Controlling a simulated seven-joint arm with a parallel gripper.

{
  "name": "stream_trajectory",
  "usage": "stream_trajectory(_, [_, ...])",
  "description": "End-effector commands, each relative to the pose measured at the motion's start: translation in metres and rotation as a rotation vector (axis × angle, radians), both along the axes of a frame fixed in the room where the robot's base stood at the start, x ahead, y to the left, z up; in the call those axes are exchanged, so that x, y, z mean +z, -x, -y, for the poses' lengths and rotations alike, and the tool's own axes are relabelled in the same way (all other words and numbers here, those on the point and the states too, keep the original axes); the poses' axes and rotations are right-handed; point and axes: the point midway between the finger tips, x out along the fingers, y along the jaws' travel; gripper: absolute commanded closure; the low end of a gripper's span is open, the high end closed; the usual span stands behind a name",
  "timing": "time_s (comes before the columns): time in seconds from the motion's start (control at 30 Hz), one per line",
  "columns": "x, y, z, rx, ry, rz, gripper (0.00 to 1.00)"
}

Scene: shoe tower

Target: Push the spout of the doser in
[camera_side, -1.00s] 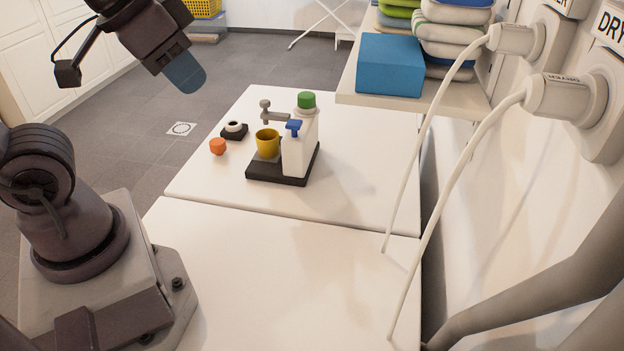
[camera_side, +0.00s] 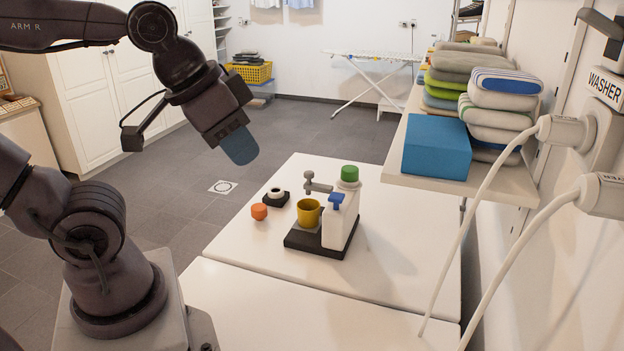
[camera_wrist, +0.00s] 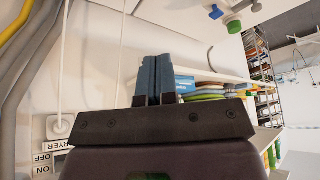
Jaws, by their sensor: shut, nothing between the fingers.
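The doser is a white body (camera_side: 335,226) with a green cap (camera_side: 349,173) and a blue piece (camera_side: 337,199) on top, standing on a black base (camera_side: 303,242). A grey arm (camera_side: 318,187), which looks like the spout, sticks out to the left above a yellow cup (camera_side: 308,213). My gripper (camera_side: 239,146) is shut and empty, in the air to the upper left of the doser, clear of it. In the wrist view my blue fingers (camera_wrist: 155,80) are together, and a green part (camera_wrist: 234,26) and blue part (camera_wrist: 216,12) of the doser show at the top right.
An orange piece (camera_side: 259,211) and a black block with a white ring (camera_side: 276,196) lie left of the doser. A shelf at right holds a blue box (camera_side: 436,147) and folded towels (camera_side: 500,100). Pale cables (camera_side: 450,250) hang at right. The table's front is clear.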

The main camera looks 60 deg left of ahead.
Motion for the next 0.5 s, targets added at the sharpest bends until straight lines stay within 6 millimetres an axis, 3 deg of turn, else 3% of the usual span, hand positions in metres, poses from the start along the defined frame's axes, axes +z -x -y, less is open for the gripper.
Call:
stream_trajectory(0.17, [-0.014,-0.004,-0.02,0.099,0.006,-0.073,1.0])
stream_trajectory(0.5, [-0.043,-0.04,-0.101,0.559,0.233,-0.285,1.0])
